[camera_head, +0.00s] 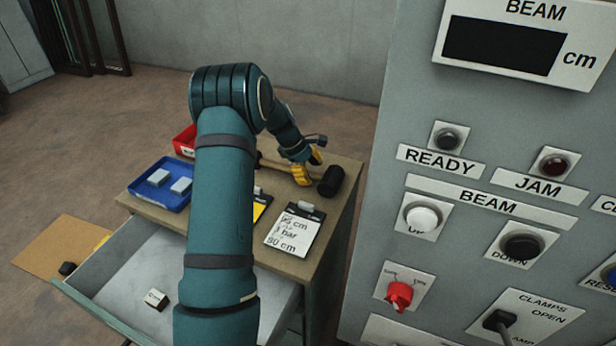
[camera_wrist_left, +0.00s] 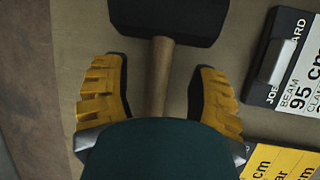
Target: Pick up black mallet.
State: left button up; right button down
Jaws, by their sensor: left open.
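The black mallet lies on the wooden top of the cabinet, its black head (camera_head: 331,181) near the right edge in the head view. In the left wrist view the head (camera_wrist_left: 168,18) is at the top, with the wooden handle (camera_wrist_left: 159,75) running down from it. My left gripper (camera_head: 308,166) is over the handle close to the head. Its yellow fingers are open, one on each side of the handle, with gaps visible in the left wrist view (camera_wrist_left: 160,82). The handle's lower part is hidden by my gripper body there. My right gripper is not in view.
A clipboard card (camera_head: 293,232) and a yellow card (camera_head: 261,207) lie near the mallet. A blue tray (camera_head: 150,197) with white blocks and a red bin (camera_head: 184,141) stand left. An open drawer (camera_head: 130,280) is below. A grey control panel (camera_head: 400,150) rises at right.

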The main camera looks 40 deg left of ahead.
pick_arm(q)
jog(key=shift+x, duration=1.2)
jog(key=shift+r, duration=0.1)
jog(key=shift+c, duration=0.4)
grip_shut()
jog(key=shift+r, duration=0.15)
